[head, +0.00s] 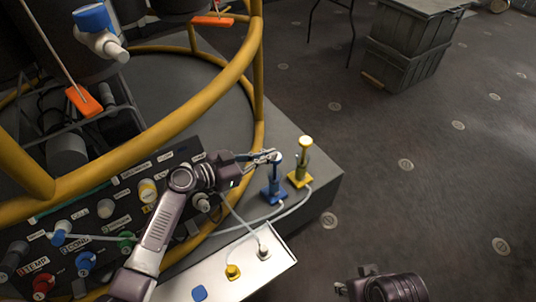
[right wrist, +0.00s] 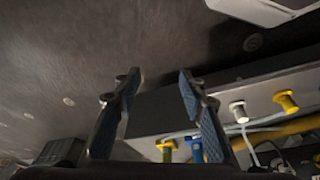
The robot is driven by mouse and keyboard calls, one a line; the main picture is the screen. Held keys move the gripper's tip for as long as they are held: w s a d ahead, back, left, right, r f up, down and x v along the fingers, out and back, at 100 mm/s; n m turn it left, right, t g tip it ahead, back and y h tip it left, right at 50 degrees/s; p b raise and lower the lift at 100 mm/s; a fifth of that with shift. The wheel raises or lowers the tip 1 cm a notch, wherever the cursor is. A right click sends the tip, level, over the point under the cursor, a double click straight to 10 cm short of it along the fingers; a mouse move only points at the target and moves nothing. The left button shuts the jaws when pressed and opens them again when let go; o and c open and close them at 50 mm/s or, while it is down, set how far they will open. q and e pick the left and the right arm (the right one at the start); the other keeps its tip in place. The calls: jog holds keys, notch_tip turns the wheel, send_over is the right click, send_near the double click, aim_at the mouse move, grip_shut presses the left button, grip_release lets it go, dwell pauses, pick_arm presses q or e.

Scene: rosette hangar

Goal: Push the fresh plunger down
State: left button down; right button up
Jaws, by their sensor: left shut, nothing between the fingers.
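Two plungers stand side by side on the grey platform: a blue one (head: 273,192) and a yellow one (head: 305,143) just to its right. I cannot tell from their looks which is the fresh one. My left gripper (head: 272,156) is shut and empty, with its fingertips at the top of the blue plunger; whether they touch it is unclear. My right gripper (right wrist: 158,82) is open and empty, fingers spread, with a blue part (right wrist: 197,150) and a yellow-green part (right wrist: 166,150) showing low beyond it. In the head view it is only partly in frame at the bottom.
A white panel (head: 215,283) in front carries yellow and white plugs with cables. A labelled knob panel (head: 120,215) lies left under my left arm. Thick yellow rails (head: 210,95) curve around the machine. Grey crates (head: 400,66) stand far off; the floor at right is clear.

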jog(key=w+a+r+t+y+b, duration=0.1)
jog(key=w+a+r+t+b, duration=0.2)
jog(key=w+r+t, duration=0.4)
jog(key=w+a+r+t+y+b, duration=0.2)
jog(key=w+r+b, duration=0.25)
jog(key=w, duration=0.35)
jog(key=w+a+r+t+y+b, duration=0.2)
jog(key=r+t, duration=0.6)
jog(key=r, duration=0.8)
jog(key=shift+w+a+r+n+t, duration=0.2)
jog(key=shift+a+r+n+t, duration=0.15)
jog(key=shift+a, duration=0.2)
